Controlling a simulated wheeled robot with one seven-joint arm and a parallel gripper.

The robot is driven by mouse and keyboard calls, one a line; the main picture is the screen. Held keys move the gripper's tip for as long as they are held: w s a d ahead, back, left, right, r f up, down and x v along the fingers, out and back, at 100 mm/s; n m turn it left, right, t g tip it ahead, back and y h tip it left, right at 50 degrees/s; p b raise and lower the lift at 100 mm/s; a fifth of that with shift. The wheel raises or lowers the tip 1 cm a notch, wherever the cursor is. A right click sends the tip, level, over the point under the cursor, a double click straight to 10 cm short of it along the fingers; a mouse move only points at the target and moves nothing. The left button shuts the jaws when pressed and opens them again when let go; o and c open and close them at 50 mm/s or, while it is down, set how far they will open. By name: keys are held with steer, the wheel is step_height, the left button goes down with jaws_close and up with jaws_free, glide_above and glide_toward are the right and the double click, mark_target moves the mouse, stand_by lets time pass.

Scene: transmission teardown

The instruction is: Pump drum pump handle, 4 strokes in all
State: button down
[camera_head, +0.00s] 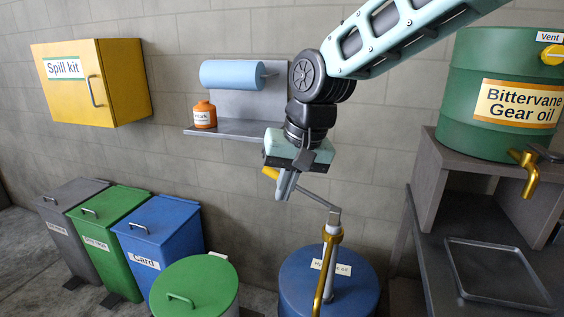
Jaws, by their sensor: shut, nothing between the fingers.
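The drum pump (329,262) stands upright on a blue drum (298,286) at the bottom middle, with a brass-coloured spout pipe. Its handle (313,197) is a grey bar that slopes up to the left from the pump head and ends in a yellow grip (271,173). My gripper (284,192) points down at the handle's outer end, its fingers together with nothing between them. The yellow grip shows just left of the fingers. I cannot tell whether the fingers touch the handle.
A wall shelf (228,130) is behind my gripper. At right, a green gear oil drum (500,95) sits on a stand above a metal tray (497,274).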

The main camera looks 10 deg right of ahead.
mark_target(278, 173)
steer(key=w+d+r+m+t, duration=0.1)
steer(key=w+d+r+m, duration=0.2)
steer(key=w, duration=0.6)
steer(key=w+d+r+m+t+p, duration=0.1)
steer(key=w+d+r+m, duration=0.1)
steer(key=w, duration=0.7)
steer(key=shift+d+r+m, duration=0.4)
steer(key=shift+d+m, duration=0.1)
steer(key=shift+d, duration=0.55)
steer(key=shift+f, duration=0.1)
steer(key=p+x, duration=0.1)
steer(key=x, duration=0.6)
steer(key=p+x, duration=0.2)
steer(key=x, duration=0.5)
steer(key=shift+w+a, duration=0.15)
steer(key=shift+a, duration=0.05)
steer(key=shift+a, duration=0.1)
